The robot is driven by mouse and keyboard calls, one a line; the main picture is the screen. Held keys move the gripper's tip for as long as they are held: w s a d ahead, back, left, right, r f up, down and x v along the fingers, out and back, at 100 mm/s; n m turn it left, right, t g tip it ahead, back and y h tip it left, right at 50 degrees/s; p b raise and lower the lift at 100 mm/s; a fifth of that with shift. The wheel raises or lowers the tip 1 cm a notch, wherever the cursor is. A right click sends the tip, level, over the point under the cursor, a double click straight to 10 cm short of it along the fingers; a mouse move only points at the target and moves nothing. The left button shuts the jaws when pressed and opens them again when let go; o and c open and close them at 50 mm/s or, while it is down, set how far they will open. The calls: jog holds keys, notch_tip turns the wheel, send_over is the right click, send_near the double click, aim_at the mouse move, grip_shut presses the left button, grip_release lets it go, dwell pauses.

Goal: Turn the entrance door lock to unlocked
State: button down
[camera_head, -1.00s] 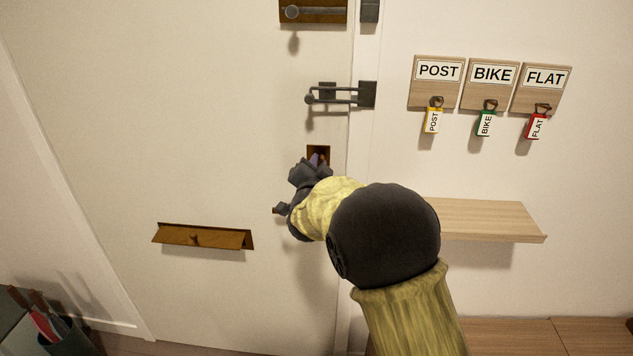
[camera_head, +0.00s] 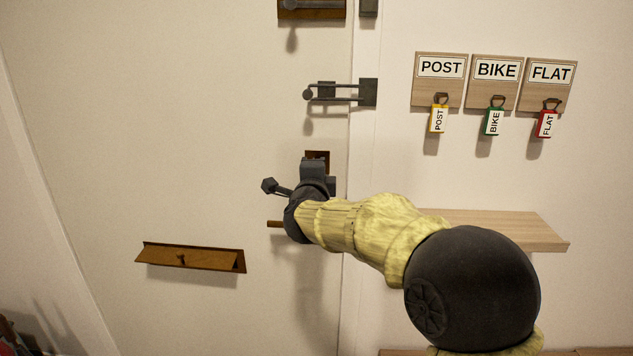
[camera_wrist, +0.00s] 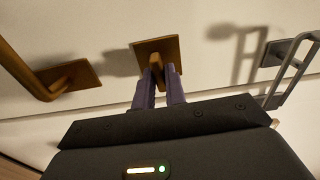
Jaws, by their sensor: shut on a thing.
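The entrance door (camera_head: 200,120) is cream and fills the left of the head view. Its lock, a brown square plate with a small turn piece (camera_wrist: 158,66), is in the middle of the wrist view. In the head view only the top of the lock plate (camera_head: 318,157) shows above my gripper (camera_head: 315,172). In the wrist view my gripper (camera_wrist: 161,88) has its two purple fingers shut on the turn piece, one on each side. The brown door handle (camera_wrist: 62,82) is at the left of the wrist view, and my wrist mostly hides it in the head view.
A grey bolt or guard (camera_head: 340,92) sits above the lock and also shows in the wrist view (camera_wrist: 288,70). A mail slot (camera_head: 190,257) is lower left. Tagged keys hang under POST, BIKE (camera_head: 496,70) and FLAT. A wooden shelf (camera_head: 500,230) juts out right of my arm.

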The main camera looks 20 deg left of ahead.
jog(key=shift+f+m, duration=0.2)
jog(key=shift+m, duration=0.1)
jog(key=c, duration=1.6)
grip_release()
jog(key=shift+o, duration=0.6)
jog(key=shift+r, duration=0.1)
jog(key=b+v, duration=0.1)
jog(key=v, duration=1.6)
jog(key=shift+s, duration=0.25)
